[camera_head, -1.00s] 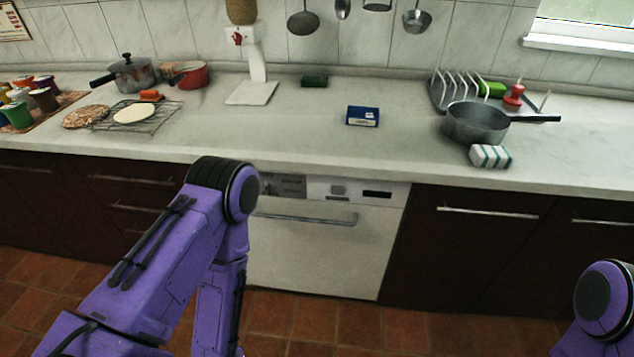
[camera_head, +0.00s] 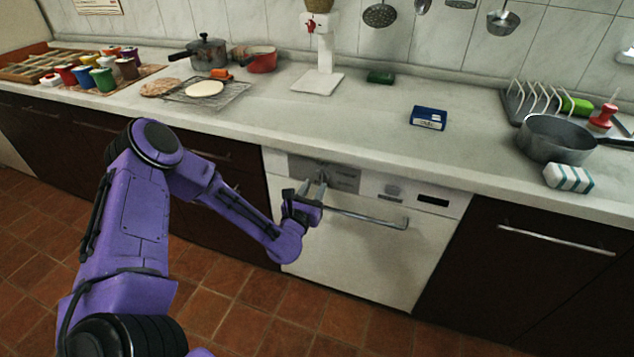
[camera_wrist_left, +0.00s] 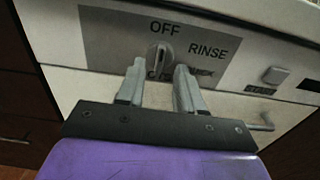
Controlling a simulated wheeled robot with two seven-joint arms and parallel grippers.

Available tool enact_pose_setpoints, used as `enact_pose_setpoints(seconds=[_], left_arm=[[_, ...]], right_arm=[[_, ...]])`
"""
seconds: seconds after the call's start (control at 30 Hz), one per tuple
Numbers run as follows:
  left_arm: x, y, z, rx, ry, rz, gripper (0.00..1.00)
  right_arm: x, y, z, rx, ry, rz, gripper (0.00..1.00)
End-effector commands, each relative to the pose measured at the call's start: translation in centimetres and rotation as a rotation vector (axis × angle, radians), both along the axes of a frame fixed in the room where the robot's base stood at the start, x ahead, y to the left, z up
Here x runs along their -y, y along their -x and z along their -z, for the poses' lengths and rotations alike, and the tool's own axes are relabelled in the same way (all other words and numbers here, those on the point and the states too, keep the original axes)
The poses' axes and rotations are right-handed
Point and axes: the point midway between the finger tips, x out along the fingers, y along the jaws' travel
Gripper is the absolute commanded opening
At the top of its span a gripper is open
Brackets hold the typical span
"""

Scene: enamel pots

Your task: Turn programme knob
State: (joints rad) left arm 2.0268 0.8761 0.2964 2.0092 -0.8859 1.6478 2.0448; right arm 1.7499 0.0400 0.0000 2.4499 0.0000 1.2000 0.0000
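The programme knob (camera_wrist_left: 160,53) is a small grey knob on the dishwasher's grey label panel (camera_wrist_left: 100,45). "OFF" is printed above it and "RINSE" to its upper right. Lettering below is partly hidden by my fingers. The knob looks roughly upright, tilted slightly towards OFF. My left gripper (camera_wrist_left: 159,72) is open, with its fingertips to either side of the knob's lower part; I cannot tell whether they touch it. In the head view my left gripper (camera_head: 314,184) reaches the panel (camera_head: 342,179) at the front of the white dishwasher (camera_head: 350,250). My right gripper is out of view.
The dishwasher's bar handle (camera_head: 370,219) runs just below and right of my left gripper. The worktop (camera_head: 330,120) overhangs above, with a blue box (camera_head: 428,118), a pan (camera_head: 556,140) and a striped block (camera_head: 568,178) on it. Dark cabinets flank the dishwasher.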

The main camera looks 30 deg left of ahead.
Motion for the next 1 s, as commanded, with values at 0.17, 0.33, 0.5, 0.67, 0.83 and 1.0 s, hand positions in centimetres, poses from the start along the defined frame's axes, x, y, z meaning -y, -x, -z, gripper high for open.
enact_pose_setpoints(seconds=[0.17, 0.33, 0.5, 0.67, 0.83, 1.0], left_arm=[[-0.6, -2.4, 0.0, -0.002, -0.003, 0.001, 0.36], [-0.7, -3.0, 0.0, -0.001, 0.0, 0.001, 0.36], [-0.7, -3.0, 0.1, -0.002, -0.001, 0.001, 0.3], [-0.7, -3.0, 0.1, -0.002, -0.001, 0.001, 0.0], [-0.8, -2.9, 0.1, -0.003, -0.004, 0.0, 0.0], [-0.7, -2.9, 0.1, -0.011, -0.036, 0.0, 0.0]], right_arm=[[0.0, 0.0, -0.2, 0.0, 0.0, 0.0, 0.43], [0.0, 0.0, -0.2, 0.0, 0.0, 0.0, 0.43], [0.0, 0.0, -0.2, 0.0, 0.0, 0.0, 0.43], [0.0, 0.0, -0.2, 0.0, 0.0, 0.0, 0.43], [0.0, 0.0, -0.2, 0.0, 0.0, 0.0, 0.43], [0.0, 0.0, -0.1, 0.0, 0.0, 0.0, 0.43]])
